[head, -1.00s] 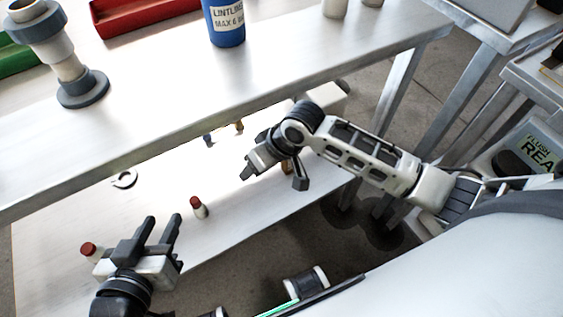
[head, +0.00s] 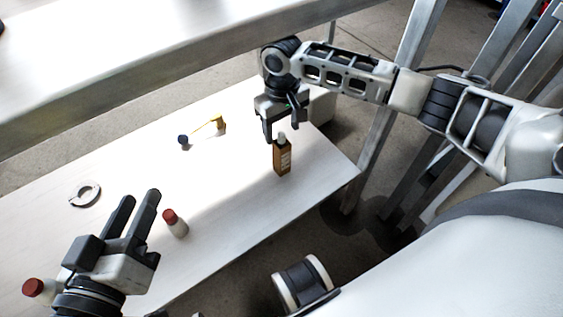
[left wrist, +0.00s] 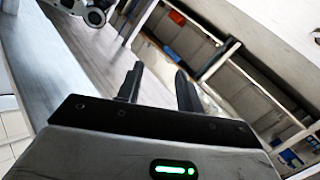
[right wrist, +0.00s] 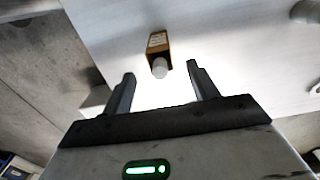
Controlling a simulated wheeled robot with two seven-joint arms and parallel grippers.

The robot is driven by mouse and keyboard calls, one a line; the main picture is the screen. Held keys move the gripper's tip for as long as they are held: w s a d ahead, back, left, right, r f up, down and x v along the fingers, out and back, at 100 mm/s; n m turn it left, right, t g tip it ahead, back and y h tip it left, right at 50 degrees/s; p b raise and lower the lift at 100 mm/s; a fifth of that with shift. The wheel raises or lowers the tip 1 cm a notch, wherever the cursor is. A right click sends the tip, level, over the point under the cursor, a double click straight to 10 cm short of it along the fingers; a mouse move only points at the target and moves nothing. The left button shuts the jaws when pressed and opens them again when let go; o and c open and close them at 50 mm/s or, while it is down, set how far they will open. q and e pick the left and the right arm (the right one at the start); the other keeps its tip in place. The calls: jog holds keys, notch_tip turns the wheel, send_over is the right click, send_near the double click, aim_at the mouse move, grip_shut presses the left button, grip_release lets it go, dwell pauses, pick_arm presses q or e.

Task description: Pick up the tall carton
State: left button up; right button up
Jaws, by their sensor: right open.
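A tall, square-sided brown carton (head: 282,161) with a pale label and a white cap stands upright on the lower shelf near its right end. My right gripper (head: 283,129) is open and empty just above it. In the right wrist view the carton (right wrist: 158,42) lies ahead of the open fingers (right wrist: 161,71), its white cap towards the gap. The cap appears just beyond the fingertips, and I see no contact. My left gripper (head: 141,197) is open and empty at the lower left of the head view, its fingers also apart in the left wrist view (left wrist: 157,75).
The lower white shelf (head: 230,200) holds two red-capped bottles, one (head: 175,223) beside my left gripper, one (head: 38,289) at far left. A grey ring (head: 85,194), a blue piece (head: 183,140) and a yellow piece (head: 218,122) lie further back. The upper shelf edge (head: 150,95) overhangs behind.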

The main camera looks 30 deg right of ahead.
aim_at(282, 143)
jog(key=shift+f, duration=0.7)
notch_tip(282, 143, down, 2)
jog(key=shift+w+f+b, duration=0.1)
jog(key=shift+f+b, duration=0.15)
jog(key=shift+b, duration=0.95)
jog(key=shift+f+b, duration=0.6)
jog(key=shift+f, duration=0.6)
pick_arm(q)
jog(key=r+t, duration=0.1)
jog(key=w+r+m+t+h, duration=0.1)
jog(key=r, duration=0.1)
jog(key=w+r+t, duration=0.1)
jog(key=shift+a+r+m+h, duration=0.15)
jog(key=shift+a+m+h, duration=0.05)
jog(key=shift+m+h, duration=0.1)
pick_arm(e)
grip_shut()
